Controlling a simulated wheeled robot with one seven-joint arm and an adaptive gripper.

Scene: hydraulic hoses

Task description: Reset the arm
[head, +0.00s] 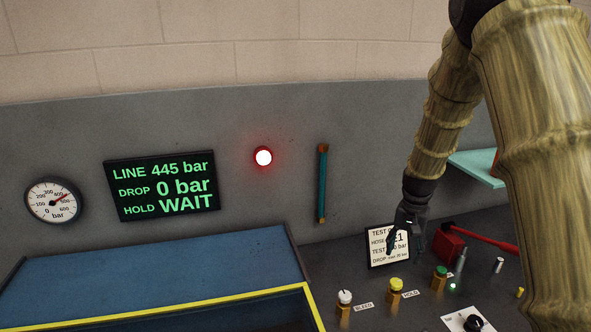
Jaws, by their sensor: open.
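My gripper (407,229) is at the right of the head view, at the end of my arm. It hangs over the bench, fingers down, and looks open and empty. It is in front of a white test card (379,256) and covers part of its text. Whether it touches the card cannot be told.
A red lever pump (449,245) stands right of my gripper. Bleed (344,297), hold (395,287) and green-topped (440,272) knobs line the bench front. A blue bin with a yellow rim (200,307) is at left. The display (161,186) reads 445 bar, WAIT; a red lamp (263,156) glows.

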